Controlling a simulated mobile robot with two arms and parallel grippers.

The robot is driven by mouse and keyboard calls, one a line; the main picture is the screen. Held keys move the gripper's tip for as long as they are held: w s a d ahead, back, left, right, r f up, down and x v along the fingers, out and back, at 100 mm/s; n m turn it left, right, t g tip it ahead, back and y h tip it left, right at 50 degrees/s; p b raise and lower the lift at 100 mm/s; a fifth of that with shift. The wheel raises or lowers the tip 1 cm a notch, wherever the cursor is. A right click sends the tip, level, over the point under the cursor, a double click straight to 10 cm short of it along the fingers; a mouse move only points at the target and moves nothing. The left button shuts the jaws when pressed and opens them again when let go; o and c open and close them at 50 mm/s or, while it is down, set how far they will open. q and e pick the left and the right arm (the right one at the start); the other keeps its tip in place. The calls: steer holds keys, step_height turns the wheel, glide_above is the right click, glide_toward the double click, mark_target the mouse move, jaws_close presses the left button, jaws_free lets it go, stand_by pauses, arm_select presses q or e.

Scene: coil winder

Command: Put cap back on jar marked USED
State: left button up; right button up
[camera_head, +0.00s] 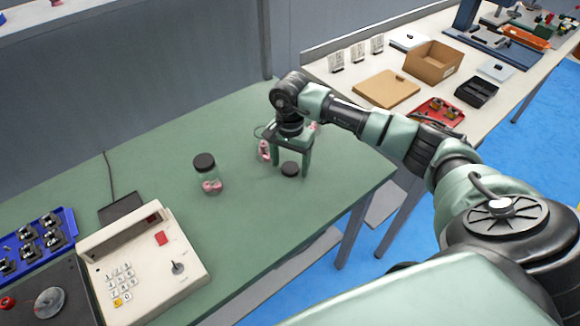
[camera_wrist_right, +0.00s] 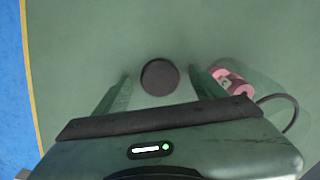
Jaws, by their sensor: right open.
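A dark round cap (camera_head: 290,169) lies flat on the green table. My right gripper (camera_head: 292,166) is open and points down over it. In the right wrist view the cap (camera_wrist_right: 160,77) sits centrally between the two spread fingers (camera_wrist_right: 160,80), with a gap on each side. A clear jar (camera_head: 263,150) with pink-red contents stands just beside the gripper, partly hidden by it; it also shows in the right wrist view (camera_wrist_right: 230,82), with no cap visible on it. A second clear jar (camera_head: 210,181) with a dark cap on stands to the left. I cannot read a USED mark on either.
A beige control console (camera_head: 150,262) and a blue tray (camera_head: 35,243) of parts stand at the left. A dark flat pad (camera_head: 120,206) with a cable lies behind the console. The table's right edge is near my gripper. A second bench holds a cardboard box (camera_head: 432,64).

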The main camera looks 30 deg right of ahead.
mark_target(290, 167)
steer(key=c, duration=1.4)
steer(key=shift+r, duration=0.1)
steer(key=shift+r+b, duration=0.9)
steer(key=shift+r, duration=9.05)
